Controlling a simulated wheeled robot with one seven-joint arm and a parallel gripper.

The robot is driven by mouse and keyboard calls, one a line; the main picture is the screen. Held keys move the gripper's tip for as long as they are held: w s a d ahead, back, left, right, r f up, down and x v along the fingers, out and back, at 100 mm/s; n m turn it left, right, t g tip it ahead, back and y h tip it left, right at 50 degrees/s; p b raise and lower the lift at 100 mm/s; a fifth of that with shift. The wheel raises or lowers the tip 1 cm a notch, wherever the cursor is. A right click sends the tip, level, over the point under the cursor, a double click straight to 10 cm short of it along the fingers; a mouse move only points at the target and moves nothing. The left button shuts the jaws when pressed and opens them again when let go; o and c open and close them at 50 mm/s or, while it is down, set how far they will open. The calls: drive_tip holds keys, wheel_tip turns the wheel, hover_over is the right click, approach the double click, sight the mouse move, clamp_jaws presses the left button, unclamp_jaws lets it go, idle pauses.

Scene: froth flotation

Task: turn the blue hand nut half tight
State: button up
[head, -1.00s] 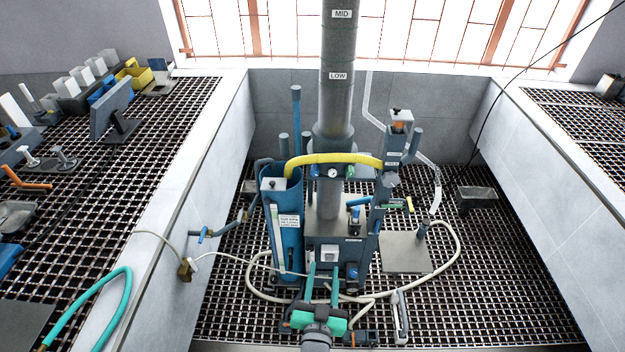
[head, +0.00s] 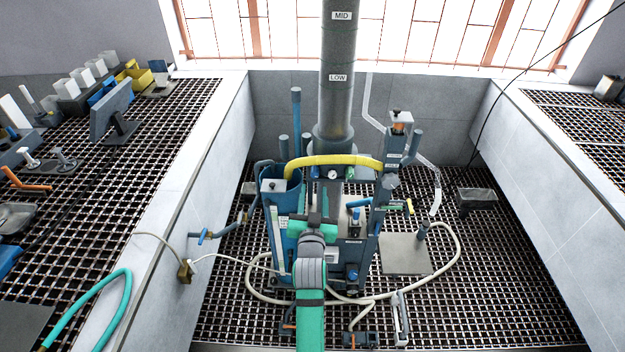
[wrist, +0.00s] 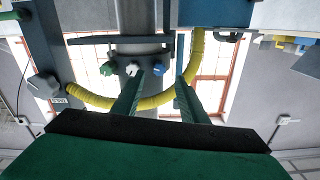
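The blue hand nut (wrist: 158,69) shows in the wrist view, which is upside down. My gripper (wrist: 160,80) is open and empty. In the wrist view the nut lies between the fingertips, seemingly beyond them and untouched. In the head view my gripper (head: 315,222) is below the row, its fingertips hard to make out.
A yellow hose (head: 335,161) arches across just above the row, from the blue vessel (head: 283,225) to the right post (head: 393,160). A blue-handled valve (head: 357,203) stands right of my gripper. Pale tubing (head: 455,235) loops over the grate floor.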

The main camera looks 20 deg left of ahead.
sight(314, 176)
drive_tip(key=x, duration=0.6)
drive_tip(key=shift+w+a, duration=0.1)
drive_tip(key=shift+w, duration=0.15)
clamp_jaws()
